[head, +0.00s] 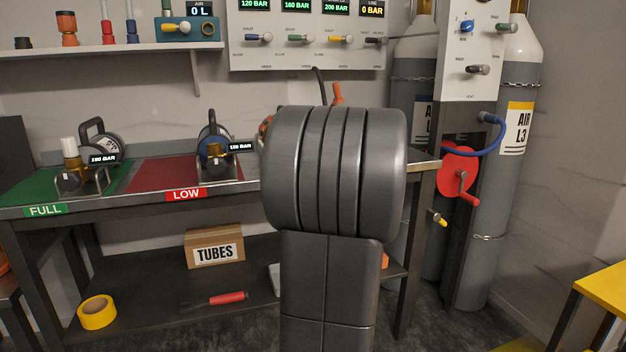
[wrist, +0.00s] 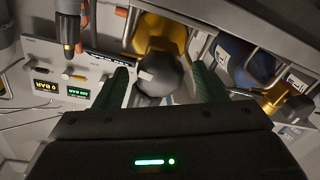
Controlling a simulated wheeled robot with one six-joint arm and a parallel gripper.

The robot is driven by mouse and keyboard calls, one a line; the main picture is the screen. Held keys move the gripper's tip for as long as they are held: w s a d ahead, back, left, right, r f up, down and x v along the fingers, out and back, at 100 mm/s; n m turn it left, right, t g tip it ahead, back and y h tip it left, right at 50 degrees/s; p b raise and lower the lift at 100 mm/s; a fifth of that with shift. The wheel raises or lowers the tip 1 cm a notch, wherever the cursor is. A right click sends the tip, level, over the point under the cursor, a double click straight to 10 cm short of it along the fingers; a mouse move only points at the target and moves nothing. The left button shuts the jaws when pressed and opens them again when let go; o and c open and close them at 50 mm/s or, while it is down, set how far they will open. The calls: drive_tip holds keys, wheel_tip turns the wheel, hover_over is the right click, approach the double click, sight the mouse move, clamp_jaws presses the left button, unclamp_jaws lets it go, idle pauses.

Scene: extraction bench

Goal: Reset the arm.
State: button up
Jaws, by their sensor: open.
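My arm (head: 335,170) fills the middle of the head view, and my gripper is hidden behind it there. In the wrist view my gripper (wrist: 160,86) is open, with two green fingers apart. A dark round knob (wrist: 157,74) on a yellow fitting (wrist: 158,36) shows between and beyond the fingers. I cannot tell whether the fingers touch it. Nothing is seen gripped. A blue cylinder (wrist: 236,56) with a brass valve (wrist: 285,97) is at the right of the wrist view.
A bench (head: 140,195) carries a green FULL area with a cylinder (head: 110,145) reading 180 BAR and a red LOW area with a blue cylinder (head: 210,135). A gauge panel (head: 310,55) hangs behind. Tall gas cylinders (head: 490,250) and a red wheel (head: 455,170) stand right.

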drive_tip(key=m, duration=1.2)
idle(0.3)
idle(0.4)
